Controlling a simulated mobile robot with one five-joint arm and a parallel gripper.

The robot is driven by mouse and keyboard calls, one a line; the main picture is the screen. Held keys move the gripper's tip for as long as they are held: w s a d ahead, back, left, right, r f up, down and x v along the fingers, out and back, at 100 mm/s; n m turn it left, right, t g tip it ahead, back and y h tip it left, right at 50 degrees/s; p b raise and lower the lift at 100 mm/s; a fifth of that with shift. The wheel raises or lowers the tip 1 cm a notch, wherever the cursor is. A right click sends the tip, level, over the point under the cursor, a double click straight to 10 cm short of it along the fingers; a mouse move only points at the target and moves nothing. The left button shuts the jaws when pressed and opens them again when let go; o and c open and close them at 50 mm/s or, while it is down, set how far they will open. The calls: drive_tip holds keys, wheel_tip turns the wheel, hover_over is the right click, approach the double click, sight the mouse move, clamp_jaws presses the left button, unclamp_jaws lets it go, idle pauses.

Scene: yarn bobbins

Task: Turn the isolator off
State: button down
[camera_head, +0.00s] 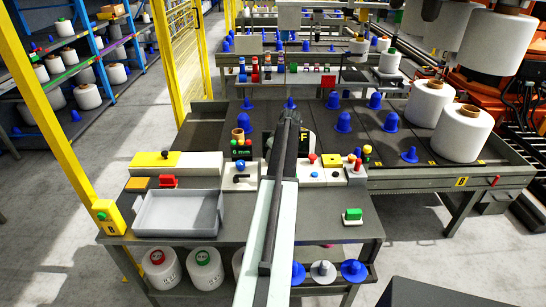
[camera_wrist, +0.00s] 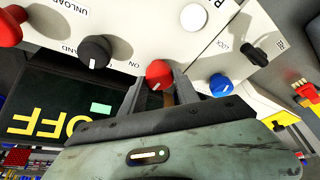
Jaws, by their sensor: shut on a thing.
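In the wrist view, a red rotary knob (camera_wrist: 158,74) with a white pointer line sits on a pale panel, near the printed word "ON". I take it as the isolator. My gripper (camera_wrist: 161,86) is shut on this knob, one finger on each side. The knob's pointer line faces towards my gripper's body. A dark display (camera_wrist: 60,110) with large yellow letters "OFF" lies left of the gripper. In the head view my arm reaches to the panel at the table's back, and it hides the knob and most of the display (camera_head: 306,141).
Close by on the panel are a black knob (camera_wrist: 95,52), a blue knob (camera_wrist: 220,85), a red mushroom button (camera_wrist: 8,28) and a black lever (camera_wrist: 255,54). A grey tray (camera_head: 178,212) stands on the table's left. A green button box (camera_head: 352,215) stands right.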

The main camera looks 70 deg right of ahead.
drive_tip(key=shift+s+n, duration=0.1)
drive_tip(key=shift+n, duration=0.3)
drive_tip(key=c, duration=0.9)
unclamp_jaws()
drive_tip(key=p+v, duration=0.7)
drive_tip(key=shift+s+r, duration=0.2)
drive_tip(key=shift+r, duration=0.15)
